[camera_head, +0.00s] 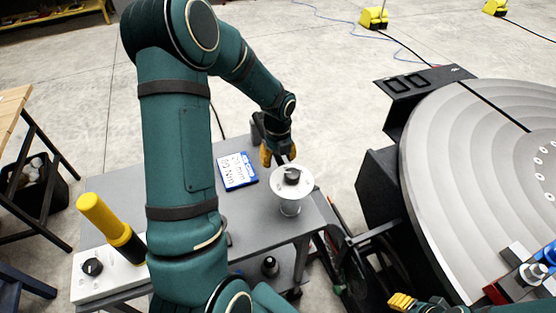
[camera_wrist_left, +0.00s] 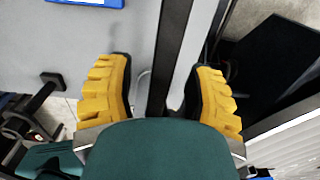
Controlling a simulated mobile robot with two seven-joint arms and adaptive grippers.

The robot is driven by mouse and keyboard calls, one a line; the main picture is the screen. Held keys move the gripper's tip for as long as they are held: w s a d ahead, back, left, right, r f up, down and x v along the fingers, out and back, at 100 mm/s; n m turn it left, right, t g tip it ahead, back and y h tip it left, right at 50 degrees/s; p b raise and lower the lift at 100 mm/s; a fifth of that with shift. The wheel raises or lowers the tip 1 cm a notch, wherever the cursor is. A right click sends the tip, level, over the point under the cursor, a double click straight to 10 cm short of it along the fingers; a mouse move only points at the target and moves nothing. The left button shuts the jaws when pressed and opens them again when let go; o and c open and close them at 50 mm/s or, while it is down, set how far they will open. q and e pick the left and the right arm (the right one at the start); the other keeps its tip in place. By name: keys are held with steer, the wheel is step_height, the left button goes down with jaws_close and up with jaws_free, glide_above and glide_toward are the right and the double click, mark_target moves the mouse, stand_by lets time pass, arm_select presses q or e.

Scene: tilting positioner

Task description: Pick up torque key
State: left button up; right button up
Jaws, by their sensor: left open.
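I cannot tell for certain which thing is the torque key. A dark knob-like piece (camera_head: 292,175) sits on a white round stand (camera_head: 290,206) on the grey table. A yellow and black handle (camera_head: 104,219) stands tilted at the table's left end. My left gripper (camera_head: 279,155) is open just behind the white stand, pointing down. In the left wrist view its yellow fingers (camera_wrist_left: 160,100) are spread, with a dark strip showing between them; I cannot tell whether they touch anything. My right gripper (camera_head: 402,302) shows only partly at the bottom edge.
A blue-edged card with writing (camera_head: 236,171) lies on the grey table (camera_head: 262,235) left of the stand. A white box with a black knob (camera_head: 92,267) is at the left end. The large round positioner plate (camera_head: 470,180) stands at right. My left arm hides part of the table.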

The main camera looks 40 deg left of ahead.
arm_select(q)
jaws_close()
steer(key=shift+r, duration=0.1)
